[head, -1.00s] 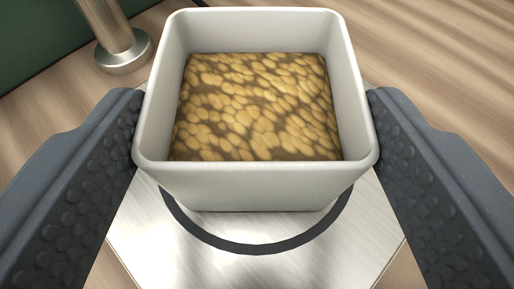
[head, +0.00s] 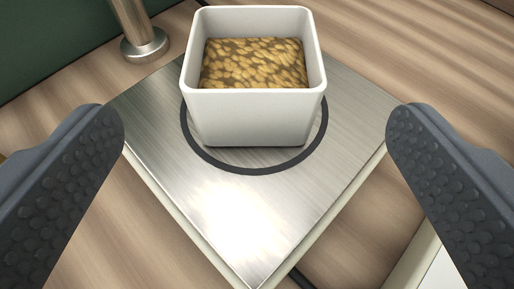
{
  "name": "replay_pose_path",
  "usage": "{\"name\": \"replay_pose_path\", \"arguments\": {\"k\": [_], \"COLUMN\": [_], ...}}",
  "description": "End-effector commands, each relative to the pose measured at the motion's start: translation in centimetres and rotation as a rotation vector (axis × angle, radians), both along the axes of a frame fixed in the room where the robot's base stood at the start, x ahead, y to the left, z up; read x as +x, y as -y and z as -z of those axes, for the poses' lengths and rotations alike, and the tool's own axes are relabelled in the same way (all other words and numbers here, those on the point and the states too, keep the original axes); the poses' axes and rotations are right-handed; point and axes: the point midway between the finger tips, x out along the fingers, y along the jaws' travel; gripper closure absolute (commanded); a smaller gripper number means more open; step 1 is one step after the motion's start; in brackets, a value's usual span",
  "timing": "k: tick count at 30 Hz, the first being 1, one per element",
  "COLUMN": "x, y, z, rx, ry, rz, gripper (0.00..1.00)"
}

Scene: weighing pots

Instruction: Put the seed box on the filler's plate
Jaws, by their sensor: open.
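The seed box (head: 252,115) is a white square box, open at the top, with tan seeds (head: 254,62) in it. It stands upright on a brushed metal plate (head: 245,220), within a dark ring (head: 240,170) marked on that plate. My gripper (head: 255,135) is open, with one dark studded finger on each side of the picture. The fingers are clear of the box, which stands farther off between and beyond them. Nothing is held. The box's far outer side is hidden.
A metal post (head: 143,35) with a round foot stands at the upper left, beside a dark green surface (head: 55,35). A pale-edged object (head: 425,265) shows at the lower right, with a dark cable near it. Wooden table (head: 400,50) is bare at the upper right.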

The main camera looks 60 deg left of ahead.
Motion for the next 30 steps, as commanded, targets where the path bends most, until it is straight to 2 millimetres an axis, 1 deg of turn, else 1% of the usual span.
{"name": "replay_pose_path", "arguments": {"k": [1,3,9,12,16,21,23,26,29,30], "x": [-0.5,-1.1,-2.4,-2.8,-3.0,-2.9,-2.6,-0.6,2.9,4.4], "y": [1.0,2.0,4.0,4.6,4.8,4.8,5.0,6.2,9.0,10.7], "z": [-0.6,-1.0,-2.0,-2.3,-2.3,-2.3,-2.6,-4.6,-9.2,-11.6], "rx": [-0.001,-0.002,-0.002,0.0,0.0,0.0,-0.005,-0.033,-0.084,-0.109], "ry": [0.001,-0.002,0.001,0.0,-0.001,0.0,0.009,0.06,0.152,0.19], "rz": [0.003,0.002,0.001,0.001,0.0,0.0,0.01,0.065,0.182,0.247], "gripper": [0.11,0.11,0.11,0.11,0.11,0.11,0.11,0.11,0.11,0.11]}}
